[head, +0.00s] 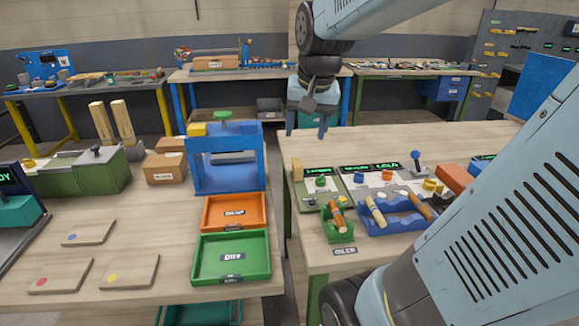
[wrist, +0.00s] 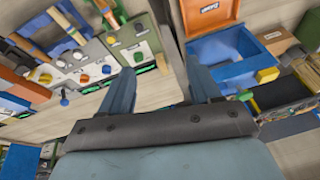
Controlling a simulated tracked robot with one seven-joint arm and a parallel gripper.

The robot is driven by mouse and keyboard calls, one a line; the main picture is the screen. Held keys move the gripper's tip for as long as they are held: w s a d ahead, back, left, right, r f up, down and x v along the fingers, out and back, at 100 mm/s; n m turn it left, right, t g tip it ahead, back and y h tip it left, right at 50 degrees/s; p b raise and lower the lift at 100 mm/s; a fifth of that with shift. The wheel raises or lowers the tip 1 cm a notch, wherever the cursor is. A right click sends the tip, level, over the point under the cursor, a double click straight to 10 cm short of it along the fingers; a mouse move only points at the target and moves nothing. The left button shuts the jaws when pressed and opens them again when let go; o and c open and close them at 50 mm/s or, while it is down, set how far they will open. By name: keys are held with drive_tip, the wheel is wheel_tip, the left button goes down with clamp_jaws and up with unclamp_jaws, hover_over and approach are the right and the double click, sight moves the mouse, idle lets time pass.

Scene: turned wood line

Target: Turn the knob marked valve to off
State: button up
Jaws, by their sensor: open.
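Control panels stand on the right bench in the head view. They carry a green knob (head: 320,181), a blue knob (head: 358,178) and an orange knob (head: 387,175), with lit displays behind them. The lettering is too small to read, so I cannot tell which knob is marked valve or how it is set. The wrist view shows a green panel (wrist: 128,37) with a green knob (wrist: 138,57) beside pale panels. My gripper (head: 306,132) is open and empty, pointing down above the far left part of this bench, apart from the knobs. Its fingers also show in the wrist view (wrist: 162,70).
A blue lever (head: 416,157) stands right of the knobs. A green holder (head: 338,229) and a blue rack (head: 398,222) hold wooden-handled tools in front. A blue press frame (head: 254,160), an orange tray (head: 233,197) and a green tray (head: 264,257) are on the left bench.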

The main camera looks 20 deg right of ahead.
drive_tip(key=w+d+f+m+g, duration=0.2)
drive_tip(key=w+d+f+m, duration=0.4)
drive_tip(key=w, duration=0.4)
drive_tip(key=m+g, duration=0.2)
drive_tip(key=m, duration=0.2)
approach(321, 176)
wheel_tip(321, 176, down, 10)
drive_tip(key=shift+d, duration=0.15)
drive_tip(key=shift+c, duration=0.4)
drive_tip(key=c, duration=1)
drive_tip(key=shift+o, duration=0.2)
